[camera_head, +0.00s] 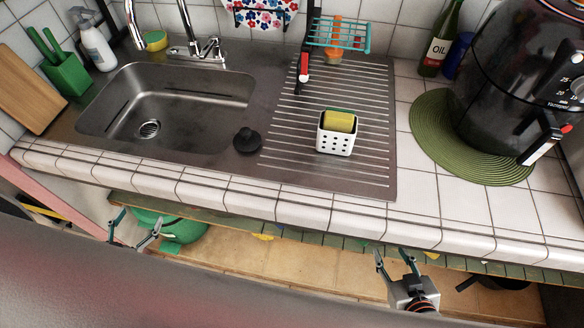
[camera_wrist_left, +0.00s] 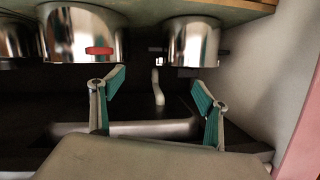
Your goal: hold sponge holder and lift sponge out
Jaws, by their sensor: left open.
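The white sponge holder (camera_head: 335,142) with round holes stands upright on the ribbed drainboard, right of the sink. A yellow-green sponge (camera_head: 340,121) sits in it with its upper part showing above the rim. My left gripper (camera_head: 133,228) is low in front of the counter edge at the left, open and empty; its spread teal fingers also show in the left wrist view (camera_wrist_left: 160,95). My right gripper (camera_head: 392,260) is below the counter's front edge, nearer the holder, with its two fingers apart and nothing between them. Neither gripper touches the holder or sponge.
A black sink plug (camera_head: 247,140) lies between the basin (camera_head: 170,100) and the holder. A teal rack (camera_head: 340,35) stands behind. A black appliance (camera_head: 520,80) on a green mat (camera_head: 430,130) is at right. Metal pots (camera_wrist_left: 85,33) are ahead of my left gripper.

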